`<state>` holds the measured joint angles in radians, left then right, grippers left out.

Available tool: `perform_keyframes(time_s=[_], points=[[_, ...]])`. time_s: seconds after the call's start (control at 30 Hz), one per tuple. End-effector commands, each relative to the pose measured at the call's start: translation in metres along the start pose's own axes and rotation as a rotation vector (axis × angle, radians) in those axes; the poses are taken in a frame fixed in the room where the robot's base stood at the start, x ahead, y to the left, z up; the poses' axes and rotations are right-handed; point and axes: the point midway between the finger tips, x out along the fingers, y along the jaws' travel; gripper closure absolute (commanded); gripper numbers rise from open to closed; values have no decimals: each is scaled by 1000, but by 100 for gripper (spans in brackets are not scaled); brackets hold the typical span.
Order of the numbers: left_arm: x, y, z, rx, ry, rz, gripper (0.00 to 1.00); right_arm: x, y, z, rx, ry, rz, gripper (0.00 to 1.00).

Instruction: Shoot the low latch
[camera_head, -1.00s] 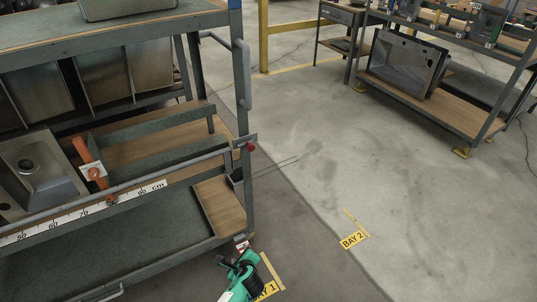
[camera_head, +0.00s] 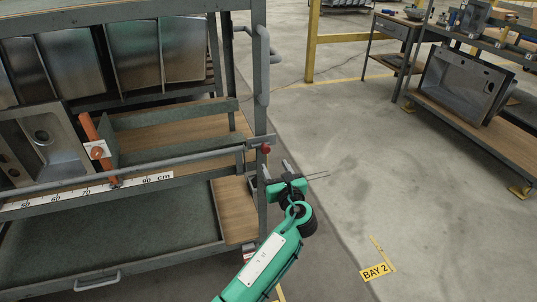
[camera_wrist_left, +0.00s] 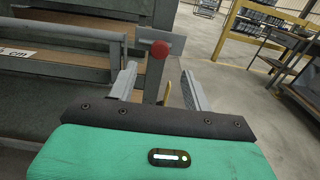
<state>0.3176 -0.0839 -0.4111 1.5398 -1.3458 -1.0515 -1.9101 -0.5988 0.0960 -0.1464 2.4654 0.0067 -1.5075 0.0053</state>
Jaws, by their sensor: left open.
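The latch (camera_head: 260,141) is a grey plate with a round red knob (camera_head: 266,149) at the rack's right front post. It meets the right end of a long grey bar (camera_head: 150,163) across the rack's front. My left gripper (camera_head: 277,172) is open and empty, just below and in front of the knob. In the left wrist view the red knob (camera_wrist_left: 160,49) shows beyond and between the two fingertips (camera_wrist_left: 160,75), apart from both. Whether the latch is engaged I cannot tell. My right gripper is not in view.
The grey rack (camera_head: 225,250) holds steel sinks (camera_head: 50,140), an orange handle (camera_head: 92,135) and a centimetre scale (camera_head: 100,189). Open floor lies to the right, with a BAY 2 label (camera_head: 375,271). Another rack (camera_head: 480,125) stands beyond.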

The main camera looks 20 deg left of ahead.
Motion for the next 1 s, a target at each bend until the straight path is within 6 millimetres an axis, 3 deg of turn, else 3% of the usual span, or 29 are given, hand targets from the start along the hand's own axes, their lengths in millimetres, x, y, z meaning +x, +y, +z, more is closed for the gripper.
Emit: perform_keyframes(time_s=[0.2,0.4,0.83,1.0], points=[[47,0,-1,0,-1,1,50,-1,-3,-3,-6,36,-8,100],[75,0,-1,0,0,0,50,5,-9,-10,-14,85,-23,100],[85,0,-1,-2,2,-1,50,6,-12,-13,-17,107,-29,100],[85,0,-1,-2,2,-1,81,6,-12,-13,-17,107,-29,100]])
